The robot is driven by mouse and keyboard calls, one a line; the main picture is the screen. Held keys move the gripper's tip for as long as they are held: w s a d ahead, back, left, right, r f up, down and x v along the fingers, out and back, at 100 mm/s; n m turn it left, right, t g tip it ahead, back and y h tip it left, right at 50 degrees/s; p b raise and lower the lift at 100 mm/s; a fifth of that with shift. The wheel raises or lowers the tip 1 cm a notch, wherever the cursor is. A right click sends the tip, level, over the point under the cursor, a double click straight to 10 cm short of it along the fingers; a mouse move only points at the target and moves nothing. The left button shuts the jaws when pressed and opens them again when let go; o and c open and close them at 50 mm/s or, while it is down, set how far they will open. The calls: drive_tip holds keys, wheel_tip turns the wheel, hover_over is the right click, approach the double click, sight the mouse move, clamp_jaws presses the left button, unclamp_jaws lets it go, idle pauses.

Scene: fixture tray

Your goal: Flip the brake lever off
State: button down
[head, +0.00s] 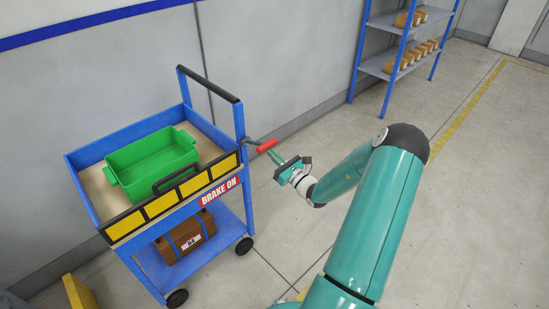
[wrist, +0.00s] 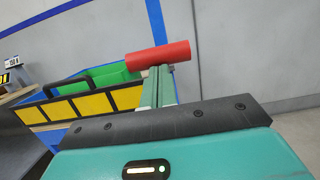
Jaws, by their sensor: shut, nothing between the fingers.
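The brake lever (head: 266,146) has a red cylindrical grip and sticks out from the right end of the blue cart (head: 241,181), near the handle post. A red sign reading "BRAKE ON" (head: 220,192) hangs on the cart's front right. My gripper (head: 273,157) is shut and empty, with its fingertips right at the red grip. In the wrist view, the red grip (wrist: 158,57) lies across the tips of my closed fingers (wrist: 160,75). I cannot tell whether they touch it.
A green bin (head: 151,160) sits on the cart's top tray, and a brown box (head: 186,238) on its lower shelf. A blue shelf rack (head: 382,67) with small boxes stands against the back wall. The floor right of the cart is clear.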

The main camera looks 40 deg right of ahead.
drive_tip(key=w+r+g, duration=0.2)
drive_tip(key=r, duration=0.1)
drive_tip(key=w+r+g, duration=0.1)
drive_tip(key=r+g, duration=0.1)
drive_tip(key=r, duration=0.1)
drive_tip(key=w+r+g, duration=0.2)
drive_tip(key=r, duration=0.1)
drive_tip(key=shift+w+a+r+g, duration=0.15)
drive_tip(key=shift+w+r+g, duration=0.15)
drive_tip(key=shift+r+g, duration=0.1)
drive_tip(key=shift+w+r, duration=0.75)
drive_tip(key=shift+w, duration=0.35)
drive_tip(key=shift+r, duration=0.1)
